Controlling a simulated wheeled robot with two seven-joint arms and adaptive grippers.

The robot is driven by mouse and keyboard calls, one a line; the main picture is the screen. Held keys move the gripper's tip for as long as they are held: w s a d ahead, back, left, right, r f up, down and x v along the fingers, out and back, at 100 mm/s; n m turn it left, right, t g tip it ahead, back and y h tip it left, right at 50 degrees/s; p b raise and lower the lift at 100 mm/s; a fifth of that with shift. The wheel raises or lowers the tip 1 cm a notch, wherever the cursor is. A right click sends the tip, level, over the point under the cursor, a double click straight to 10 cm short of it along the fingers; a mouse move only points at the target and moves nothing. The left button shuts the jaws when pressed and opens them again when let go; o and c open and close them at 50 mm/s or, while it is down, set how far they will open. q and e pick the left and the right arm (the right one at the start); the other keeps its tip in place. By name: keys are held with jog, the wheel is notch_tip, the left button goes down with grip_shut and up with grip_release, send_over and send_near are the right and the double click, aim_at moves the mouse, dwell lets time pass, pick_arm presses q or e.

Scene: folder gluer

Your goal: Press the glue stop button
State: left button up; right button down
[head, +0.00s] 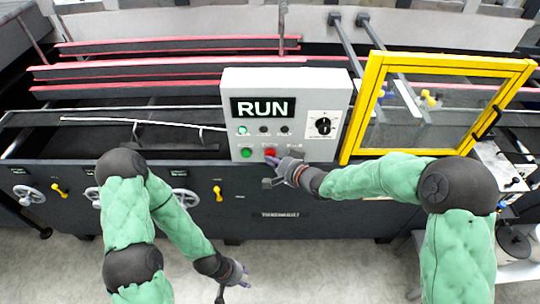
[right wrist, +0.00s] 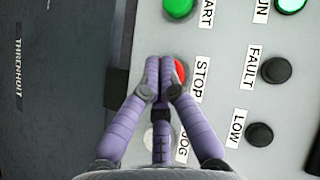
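A grey control panel (head: 298,92) carries a red button (head: 270,152), which the right wrist view shows beside a STOP label (right wrist: 180,72). No label with the word glue is readable. My right gripper (head: 273,162) is at the panel's lower edge, just below the red button. In the right wrist view its fingertips (right wrist: 160,62) are together with nothing between them, and they cover part of the red button. I cannot tell whether they touch it. My left gripper (head: 238,275) hangs low in front of the machine, away from the panel; its fingers are too small to judge.
A green START button (right wrist: 178,7) sits beside the red one. Dark FAULT (right wrist: 276,70) and LOW (right wrist: 260,134) lamps are near. The display (head: 263,108) reads RUN. A yellow-framed guard (head: 372,105) stands right of the panel. The floor in front is clear.

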jog(key=shift+w, duration=0.35)
dwell(0.3)
jog(key=shift+s, duration=0.9)
jog(key=shift+s, duration=0.1)
jog(key=s, duration=0.4)
jog(key=shift+s, duration=0.4)
jog(key=shift+f, duration=0.1)
dwell(0.7)
